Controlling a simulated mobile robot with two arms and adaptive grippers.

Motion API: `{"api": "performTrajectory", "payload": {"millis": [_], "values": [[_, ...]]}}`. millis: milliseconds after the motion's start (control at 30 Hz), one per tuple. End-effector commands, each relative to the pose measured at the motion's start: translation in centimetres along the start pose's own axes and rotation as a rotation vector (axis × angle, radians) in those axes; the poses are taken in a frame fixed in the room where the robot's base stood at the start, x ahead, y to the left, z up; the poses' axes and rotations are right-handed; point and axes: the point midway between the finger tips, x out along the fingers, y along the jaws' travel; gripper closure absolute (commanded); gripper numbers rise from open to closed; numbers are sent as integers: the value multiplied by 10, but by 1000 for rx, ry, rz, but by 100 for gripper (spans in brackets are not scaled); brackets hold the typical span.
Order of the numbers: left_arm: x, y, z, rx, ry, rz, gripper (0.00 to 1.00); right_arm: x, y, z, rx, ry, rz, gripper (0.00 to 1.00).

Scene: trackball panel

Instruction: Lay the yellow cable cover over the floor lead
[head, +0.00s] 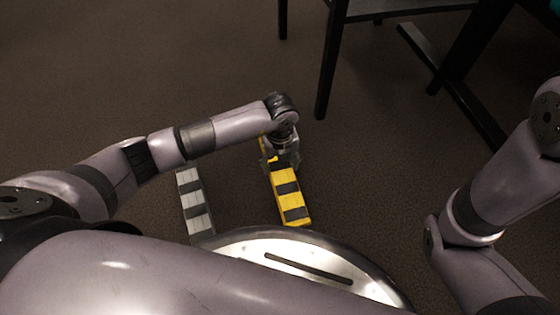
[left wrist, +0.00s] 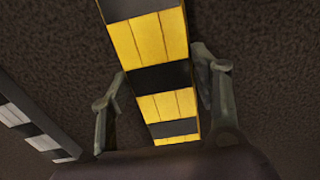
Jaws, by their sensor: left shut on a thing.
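The yellow cable cover (head: 291,205) with black bands lies lengthwise in front of my base in the head view. It also shows in the left wrist view (left wrist: 150,38), running between the two fingers. My left gripper (head: 280,161) is over its far part and shut on it, a finger on each side. The gripper and wrist hide some of the cover's far end. I cannot tell whether the cover touches the floor. I see no floor lead in either view. My right gripper is out of view; only part of the right arm shows.
A grey cover with black bands (head: 192,191) lies left of the yellow one, and shows in the left wrist view (left wrist: 28,125). A dark chair (head: 330,62) and a dark table leg (head: 468,45) stand beyond. Brown carpet (head: 130,60) is clear at far left.

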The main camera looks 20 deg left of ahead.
Motion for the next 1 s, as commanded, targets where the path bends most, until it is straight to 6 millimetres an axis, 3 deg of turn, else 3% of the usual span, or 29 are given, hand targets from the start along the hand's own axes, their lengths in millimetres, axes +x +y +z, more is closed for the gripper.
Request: {"api": "performTrajectory", "payload": {"millis": [1000], "values": [[20, -1, 0, 1, -1, -1, 85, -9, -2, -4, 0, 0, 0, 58]]}}
